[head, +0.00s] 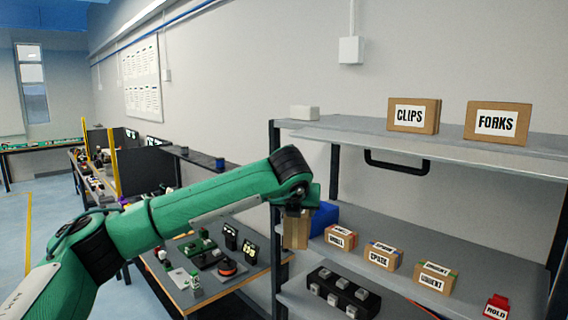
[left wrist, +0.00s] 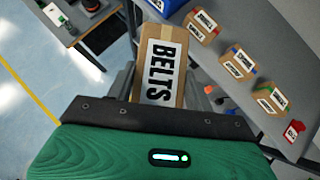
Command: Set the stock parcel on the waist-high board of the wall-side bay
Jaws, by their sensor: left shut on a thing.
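My left gripper (head: 297,208) is shut on a cardboard parcel (head: 296,232), held upright near the left end of the shelf rack. In the left wrist view this parcel (left wrist: 160,60) shows a white label reading BELTS, between the fingers. The rack's waist-high board (head: 400,302) carries several parcels: one partly legible (head: 341,238), SPARE (head: 383,256) and URGENT (head: 435,278). The parcel overlaps the board's left end in the head view; I cannot tell whether it touches the board. My right gripper is not in view.
A cluttered workbench (head: 232,275) is left of the rack.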

